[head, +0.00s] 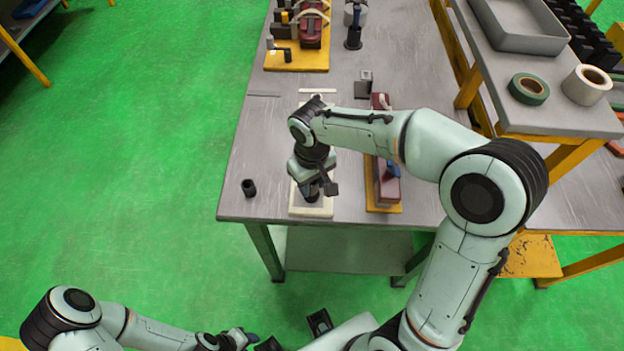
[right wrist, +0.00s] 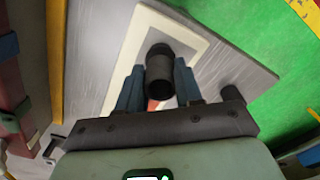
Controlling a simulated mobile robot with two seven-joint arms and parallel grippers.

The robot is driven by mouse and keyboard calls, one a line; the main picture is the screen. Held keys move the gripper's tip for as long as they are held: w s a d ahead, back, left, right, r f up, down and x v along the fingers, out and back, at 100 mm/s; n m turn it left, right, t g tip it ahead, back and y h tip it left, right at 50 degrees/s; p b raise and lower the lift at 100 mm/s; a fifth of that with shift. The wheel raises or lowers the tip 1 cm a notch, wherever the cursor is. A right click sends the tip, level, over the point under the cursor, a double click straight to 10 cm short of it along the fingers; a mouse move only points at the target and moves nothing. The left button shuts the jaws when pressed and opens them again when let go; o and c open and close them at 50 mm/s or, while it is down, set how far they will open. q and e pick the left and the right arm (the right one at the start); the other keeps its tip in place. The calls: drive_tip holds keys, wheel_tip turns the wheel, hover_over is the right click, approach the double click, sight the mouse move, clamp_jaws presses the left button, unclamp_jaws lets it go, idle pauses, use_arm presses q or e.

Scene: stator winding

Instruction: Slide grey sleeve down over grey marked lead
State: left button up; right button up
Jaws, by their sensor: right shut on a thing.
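The grey sleeve (right wrist: 160,72), a short dark tube, sits between the blue fingers of my right gripper (right wrist: 159,80). The gripper is shut on it. In the head view my right gripper (head: 314,188) is over a cream-bordered board (head: 312,211) near the table's front edge. A small red piece (right wrist: 152,104) shows just below the sleeve in the right wrist view. I cannot make out the grey marked lead; the gripper and sleeve cover that area. My left gripper (head: 240,338) is low at the bottom of the head view, away from the table, its jaws unclear.
Another dark cylinder (head: 248,188) stands on the table left of the board. A dark red block on a yellow base (head: 384,208) is close on the right. A yellow-based fixture (head: 296,58) is at the back. Table left of the arm is mostly clear.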

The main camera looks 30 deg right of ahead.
use_arm(q)
drive_tip(key=shift+s+f, duration=0.1)
drive_tip(key=shift+f, duration=0.05)
use_arm(e)
drive_tip(key=shift+f, duration=0.2)
drive_tip(key=o, duration=1.1)
use_arm(q)
drive_tip(key=shift+w+r+p, duration=0.35)
drive_tip(key=shift+r+p, duration=0.1)
drive_tip(key=shift+r, duration=0.15)
drive_tip(key=shift+w+r+p, duration=0.35)
drive_tip(key=shift+r+p, duration=0.1)
drive_tip(key=shift+r, duration=0.1)
use_arm(e)
wheel_tip(320, 180, up, 14)
drive_tip(key=shift+f, duration=0.25)
